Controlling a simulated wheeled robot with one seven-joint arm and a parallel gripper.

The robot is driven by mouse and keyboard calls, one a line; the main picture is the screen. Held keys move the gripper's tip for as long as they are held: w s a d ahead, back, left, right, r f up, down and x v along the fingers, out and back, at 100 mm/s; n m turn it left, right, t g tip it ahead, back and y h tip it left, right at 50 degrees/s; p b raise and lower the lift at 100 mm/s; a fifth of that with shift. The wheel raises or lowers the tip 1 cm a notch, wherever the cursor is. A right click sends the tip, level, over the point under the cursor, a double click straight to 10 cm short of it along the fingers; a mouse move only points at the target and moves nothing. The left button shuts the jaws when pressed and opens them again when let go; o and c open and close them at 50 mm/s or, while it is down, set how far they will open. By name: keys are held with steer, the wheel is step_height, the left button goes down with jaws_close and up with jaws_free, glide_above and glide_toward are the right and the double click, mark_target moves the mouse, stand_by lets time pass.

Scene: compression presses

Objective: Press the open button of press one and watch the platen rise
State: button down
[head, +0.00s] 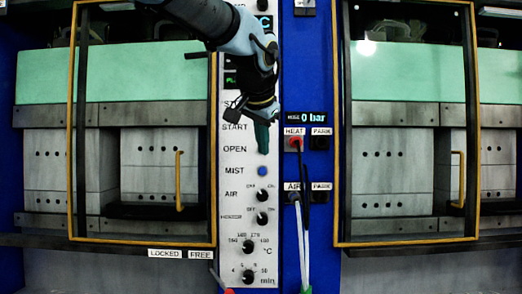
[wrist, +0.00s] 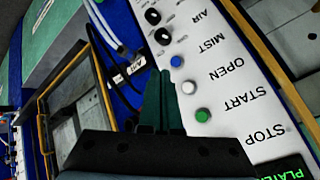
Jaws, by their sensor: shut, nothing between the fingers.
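The white control panel (head: 232,205) stands between two presses, with START, OPEN, MIST and AIR labels down it. My gripper (head: 263,151) is shut and empty, pointing down in front of the panel at the OPEN row, and hides that row's button in the head view. In the wrist view the white OPEN button (wrist: 188,88) shows just right of my fingertips (wrist: 165,73); I cannot tell whether they touch it. The green START button (wrist: 202,115) and the blue MIST button (wrist: 176,61) flank it. The left press (head: 60,115) has a teal block above grey plates.
A second press (head: 400,115) stands on the right behind a yellow frame. A blue post (head: 310,210) carries a red HEAT knob (head: 295,142) and hoses (head: 304,240) beside the panel. More knobs (head: 262,218) sit lower on the panel. Yellow frames (head: 214,130) edge the left press.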

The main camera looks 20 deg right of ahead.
steer(key=w+d+p, duration=0.3)
steer(key=w+p, duration=0.1)
steer(key=w, duration=0.4)
steer(key=shift+d, duration=0.35)
stand_by(1.9)
steer(key=shift+w+d, duration=0.2)
steer(key=shift+w, duration=0.15)
